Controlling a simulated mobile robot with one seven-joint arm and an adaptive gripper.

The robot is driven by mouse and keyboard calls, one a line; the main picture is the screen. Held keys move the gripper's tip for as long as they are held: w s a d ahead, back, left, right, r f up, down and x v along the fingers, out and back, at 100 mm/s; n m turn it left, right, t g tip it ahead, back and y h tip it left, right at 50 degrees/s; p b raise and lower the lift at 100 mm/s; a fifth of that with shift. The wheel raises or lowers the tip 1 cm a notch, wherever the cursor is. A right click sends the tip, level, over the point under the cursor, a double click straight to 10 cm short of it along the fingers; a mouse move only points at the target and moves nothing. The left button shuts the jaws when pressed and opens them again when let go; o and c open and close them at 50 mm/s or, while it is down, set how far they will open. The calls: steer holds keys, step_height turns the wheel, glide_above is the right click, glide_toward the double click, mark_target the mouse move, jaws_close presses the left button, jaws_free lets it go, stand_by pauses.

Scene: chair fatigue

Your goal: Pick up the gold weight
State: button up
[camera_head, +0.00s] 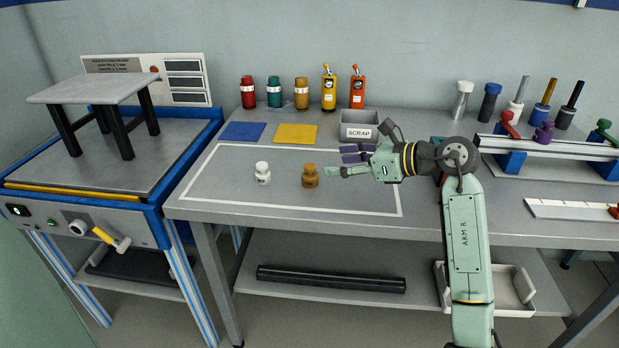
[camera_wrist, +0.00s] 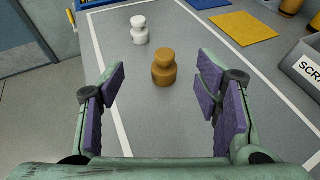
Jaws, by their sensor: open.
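The gold weight (camera_head: 310,177) stands upright on the grey bench, inside the white outlined rectangle. It also shows in the wrist view (camera_wrist: 164,70), ahead of my open fingers and roughly centred between them. My gripper (camera_head: 345,162) is open and empty, just to the right of the gold weight in the head view. Its purple finger pads (camera_wrist: 165,95) stand apart on both sides of the wrist view. No contact with the weight shows.
A white weight (camera_head: 262,174) stands left of the gold one. Blue (camera_head: 242,131) and yellow (camera_head: 296,134) mats lie behind, with a grey SCRAP bin (camera_head: 347,125) behind my gripper. Several bottles line the back. The outlined area in front of the weights is clear.

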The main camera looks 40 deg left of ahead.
mark_target(315, 170)
steer(key=a+f, duration=0.1)
steer(key=a+f+p, duration=0.1)
steer(key=a, duration=0.1)
steer(key=shift+w+a+f, duration=0.15)
steer(key=shift+a+f, duration=0.1)
steer(key=shift+f+p+x, duration=0.25)
steer(key=shift+p+x, duration=0.45)
steer(key=shift+x, duration=0.85)
steer(key=shift+f+p+x, duration=0.2)
steer(key=shift+p+x, duration=0.5)
steer(key=shift+x, duration=0.9)
steer(key=shift+d, duration=0.2)
steer(key=shift+c, duration=0.2)
jaws_close()
